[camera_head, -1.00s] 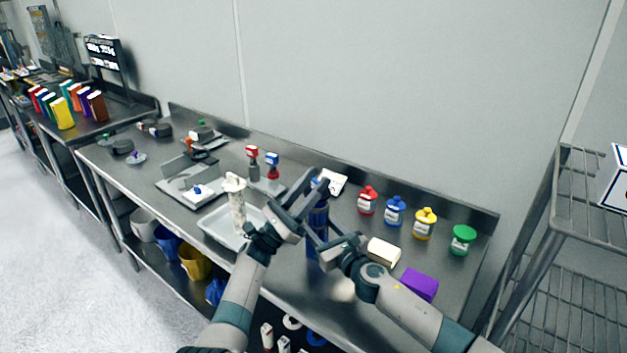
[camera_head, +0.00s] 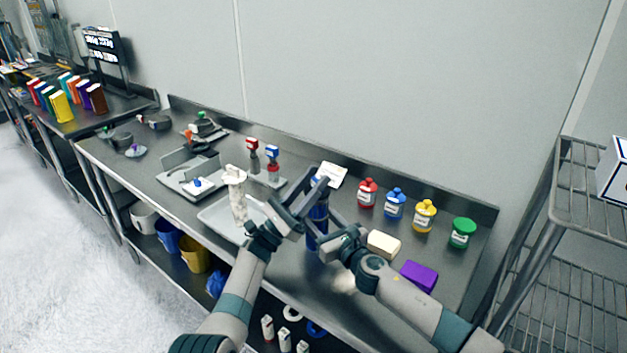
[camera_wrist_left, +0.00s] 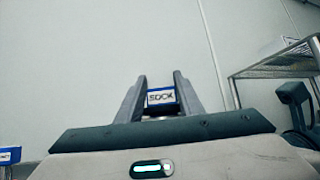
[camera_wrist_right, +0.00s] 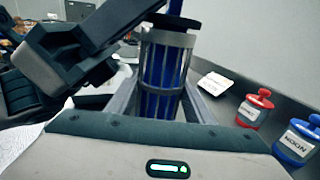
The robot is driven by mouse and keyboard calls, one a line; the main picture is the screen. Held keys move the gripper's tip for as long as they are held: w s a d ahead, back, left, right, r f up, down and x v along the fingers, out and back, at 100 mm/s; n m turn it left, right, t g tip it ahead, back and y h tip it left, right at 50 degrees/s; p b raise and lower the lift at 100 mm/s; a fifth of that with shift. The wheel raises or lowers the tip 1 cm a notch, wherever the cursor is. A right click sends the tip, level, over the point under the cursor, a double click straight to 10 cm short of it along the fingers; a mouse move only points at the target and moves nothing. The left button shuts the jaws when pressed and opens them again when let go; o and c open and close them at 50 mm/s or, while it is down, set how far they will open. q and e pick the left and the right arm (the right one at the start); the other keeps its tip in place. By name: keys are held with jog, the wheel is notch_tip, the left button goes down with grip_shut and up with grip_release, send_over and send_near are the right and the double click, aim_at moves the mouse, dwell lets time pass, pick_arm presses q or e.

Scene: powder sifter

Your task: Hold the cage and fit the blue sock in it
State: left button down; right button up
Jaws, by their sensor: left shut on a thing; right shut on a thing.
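The blue sock (camera_wrist_right: 174,72) shows as blue strips between the bars of the grey cage (camera_wrist_right: 151,52) in the right wrist view. It also rises above the cage's dark top ring. The cage stands upright. My right gripper (camera_head: 320,232) is shut around the cage, one finger on each side. My left gripper (camera_head: 318,186) is above it, shut on the sock's top end, a blue-edged tag reading SOCK (camera_wrist_left: 161,97). In the head view the fingers cover much of the sock and cage. How deep the sock's lower end sits cannot be told.
A grey tray (camera_head: 212,218) with a white upright column (camera_head: 237,200) stands left of my grippers. Red (camera_head: 367,193), blue (camera_head: 395,203), yellow (camera_head: 425,214) and green (camera_head: 462,232) containers stand to the right. A cream block (camera_head: 383,244) and purple block (camera_head: 419,275) lie near my right arm.

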dwell(0.4)
pick_arm(q)
jog(key=c, duration=1.1)
grip_release()
jog(key=shift+f, duration=0.1)
jog(key=v, duration=1.2)
pick_arm(e)
jog(key=o, duration=1.2)
